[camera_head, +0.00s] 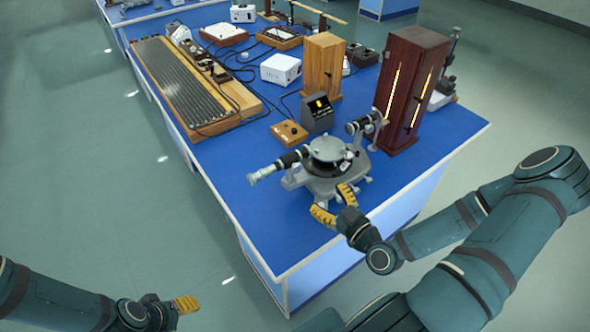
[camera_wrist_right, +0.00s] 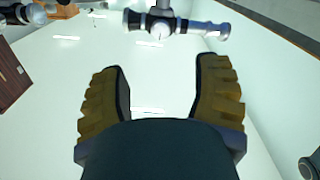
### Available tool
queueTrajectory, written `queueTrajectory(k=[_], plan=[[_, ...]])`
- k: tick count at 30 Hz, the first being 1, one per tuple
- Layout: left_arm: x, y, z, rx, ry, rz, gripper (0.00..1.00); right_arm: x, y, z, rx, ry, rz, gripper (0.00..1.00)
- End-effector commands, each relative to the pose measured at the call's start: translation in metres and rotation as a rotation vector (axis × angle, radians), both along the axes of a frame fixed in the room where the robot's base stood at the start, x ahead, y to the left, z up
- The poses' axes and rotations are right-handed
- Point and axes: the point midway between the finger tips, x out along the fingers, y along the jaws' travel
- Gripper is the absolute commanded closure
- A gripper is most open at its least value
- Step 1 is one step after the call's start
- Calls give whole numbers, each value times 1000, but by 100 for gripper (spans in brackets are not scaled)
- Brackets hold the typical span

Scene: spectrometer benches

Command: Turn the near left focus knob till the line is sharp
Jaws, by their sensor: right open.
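A small dark display (camera_head: 318,113) with a yellow mark stands behind the spectrometer. A dark red lamp box (camera_head: 412,85) with glowing slits is at right, and a wooden box (camera_head: 323,62) behind. A ribbed board (camera_head: 180,85) lies at left. Bare blue bench lies left of the spectrometer.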

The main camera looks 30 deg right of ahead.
Motion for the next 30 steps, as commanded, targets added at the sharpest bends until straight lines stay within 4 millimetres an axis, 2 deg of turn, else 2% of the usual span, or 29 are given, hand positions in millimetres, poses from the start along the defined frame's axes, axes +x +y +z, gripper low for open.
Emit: queueTrajectory(k=[1, 10, 15, 21, 25, 30], plan=[[-1, 0, -8, 1, 2, -1, 44, 5, 1, -3, -3, -2, 4, 37], [-9, -2, -43, -1, 21, -15, 44, 51, 6, -4, 0, -4, 5, 37], [-8, -2, -35, -2, 19, -14, 44, 85, 8, 0, 3, -2, 4, 37], [-8, -2, -35, -1, 19, -13, 44, 114, 10, 0, 1, -1, 1, 37], [-8, -2, -36, -1, 19, -13, 44, 125, 11, 0, 2, 0, 2, 37], [-8, -2, -36, -1, 19, -13, 44, 130, 11, 0, 2, 1, 1, 37]])
